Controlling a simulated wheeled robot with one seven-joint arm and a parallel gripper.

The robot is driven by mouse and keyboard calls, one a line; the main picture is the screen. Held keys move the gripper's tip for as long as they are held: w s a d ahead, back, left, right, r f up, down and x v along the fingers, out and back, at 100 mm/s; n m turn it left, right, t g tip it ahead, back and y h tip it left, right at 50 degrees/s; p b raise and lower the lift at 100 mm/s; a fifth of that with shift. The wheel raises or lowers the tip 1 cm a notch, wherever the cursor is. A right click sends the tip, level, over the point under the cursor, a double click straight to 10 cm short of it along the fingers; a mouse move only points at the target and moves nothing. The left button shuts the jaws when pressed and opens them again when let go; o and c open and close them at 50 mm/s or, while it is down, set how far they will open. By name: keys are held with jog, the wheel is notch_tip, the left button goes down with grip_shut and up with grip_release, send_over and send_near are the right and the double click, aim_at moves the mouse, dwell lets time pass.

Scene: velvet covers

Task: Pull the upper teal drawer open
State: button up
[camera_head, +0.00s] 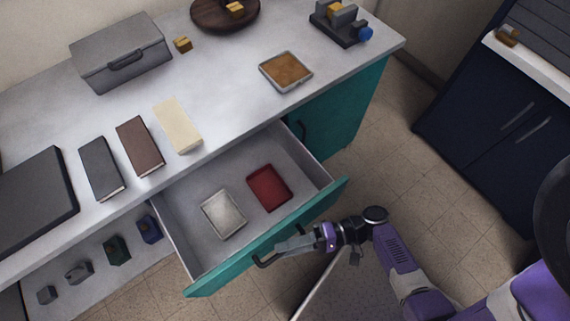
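The upper teal drawer (312,212) is pulled well out from under the grey counter, and its inside is in view. It holds a pale grey box (223,213) and a red tray (269,187). A dark handle (262,263) shows on the outside of its teal front. My gripper (284,247) is at the handle, reaching in from the right. Its fingers overlap the handle in the picture, and I cannot tell whether they are closed around it.
The counter (225,85) carries a grey case (122,52), several books and a tan-topped tray (286,70). A teal cabinet door (335,115) is right of the drawer. A navy cabinet (510,125) stands at the right. Tiled floor (400,150) is bare between them.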

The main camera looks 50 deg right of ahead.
jog(key=b+v, duration=0.1)
jog(key=v, duration=0.6)
jog(key=shift+s+d, duration=0.1)
dwell(0.5)
